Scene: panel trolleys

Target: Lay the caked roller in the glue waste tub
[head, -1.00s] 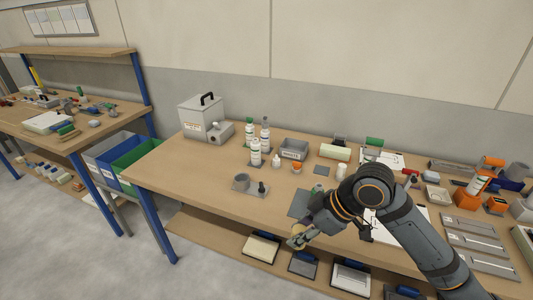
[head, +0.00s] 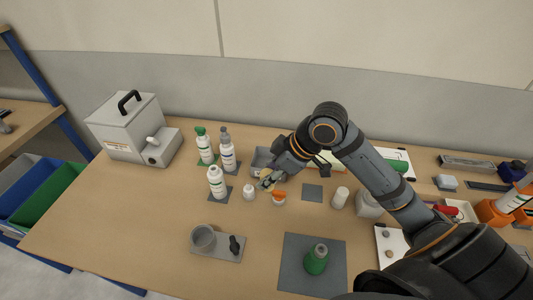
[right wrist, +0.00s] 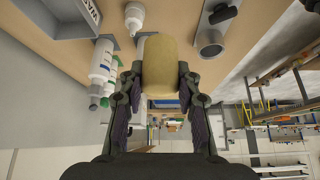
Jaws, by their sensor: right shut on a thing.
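The caked roller, a short yellowish cylinder, is clamped between the fingers of my right gripper (right wrist: 160,88), and its blunt end (right wrist: 160,62) shows in the right wrist view. In the head view my right gripper (head: 271,179) holds the roller above the back middle of the bench, at the front of the glue waste tub. The tub (head: 259,158) is a small grey open box, partly hidden behind my gripper. Its lettered grey wall (right wrist: 78,12) shows upside down at the top left of the right wrist view. The roller looks outside the tub. My left gripper is not in view.
White bottles (head: 217,182) stand left of the tub. A small white jar (head: 249,192) and an orange-topped jar (head: 279,198) stand close in front. The left front of the bench is clear.

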